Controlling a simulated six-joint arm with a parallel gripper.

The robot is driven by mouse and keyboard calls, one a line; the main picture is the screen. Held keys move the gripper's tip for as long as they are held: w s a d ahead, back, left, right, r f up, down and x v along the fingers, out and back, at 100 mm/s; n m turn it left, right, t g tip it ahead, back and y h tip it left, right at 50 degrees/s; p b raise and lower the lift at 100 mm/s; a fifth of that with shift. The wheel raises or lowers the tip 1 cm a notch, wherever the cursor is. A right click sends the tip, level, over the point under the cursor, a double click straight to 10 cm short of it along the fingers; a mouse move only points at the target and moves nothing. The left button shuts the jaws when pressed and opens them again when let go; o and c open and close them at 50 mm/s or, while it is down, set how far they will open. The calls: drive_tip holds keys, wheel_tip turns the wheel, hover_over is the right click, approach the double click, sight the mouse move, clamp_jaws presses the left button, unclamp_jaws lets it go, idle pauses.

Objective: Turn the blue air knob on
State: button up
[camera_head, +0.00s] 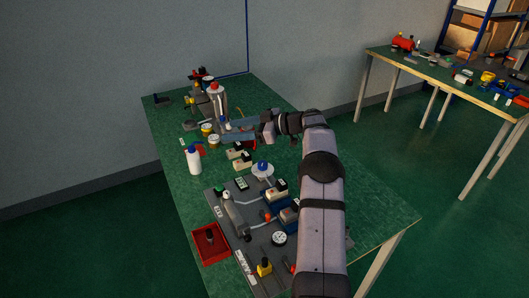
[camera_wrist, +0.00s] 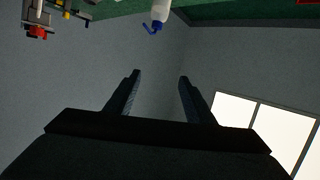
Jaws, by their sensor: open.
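A blue rounded cap or knob (camera_head: 263,166) sits on a pale round base in the middle of the bench in the head view. It is the clearest blue knob-like thing, but I cannot be sure it is the air knob. Its setting cannot be read. My gripper (camera_head: 226,131) is above the far part of the bench, apart from this knob and beyond it, pointing left. In the wrist view my gripper (camera_wrist: 160,76) has its two fingers wide apart, with nothing between them but the grey wall behind.
A white bottle with a blue top (camera_head: 194,161) stands left of the knob; a white and blue bottle also shows in the wrist view (camera_wrist: 159,12). The bench's right side (camera_head: 375,215) is clear.

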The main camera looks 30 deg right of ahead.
drive_tip(key=w+d+r+m+t+h+p, duration=0.1)
drive_tip(key=w+d+r+m+t+h, duration=0.15)
drive_tip(key=w+r+t, duration=0.4)
drive_tip(key=w+d+r+m+t+h+p, duration=0.1)
drive_tip(key=w+r+m+t, duration=0.2)
drive_tip(key=r, duration=0.7)
drive_tip(key=d+f+m+g+h, duration=0.3)
drive_tip(key=d+m+h, duration=0.7)
drive_tip(key=d+h, duration=0.4)
drive_tip(key=s+d+f+m+g, duration=0.1)
drive_tip(key=s+d+f+g, duration=0.15)
drive_tip(key=f, duration=0.35)
drive_tip(key=s+d+f+m+g, duration=0.1)
drive_tip(key=s+d+f+g, duration=0.15)
drive_tip(key=f, duration=0.35)
drive_tip(key=s+a+f+n+g+y, duration=0.7)
drive_tip(key=s+a+f+n, duration=0.1)
drive_tip(key=a+f, duration=0.3)
drive_tip(key=shift+s+a+n+p, duration=0.35)
drive_tip(key=shift+s+a, duration=0.1)
drive_tip(key=shift+a, duration=0.4)
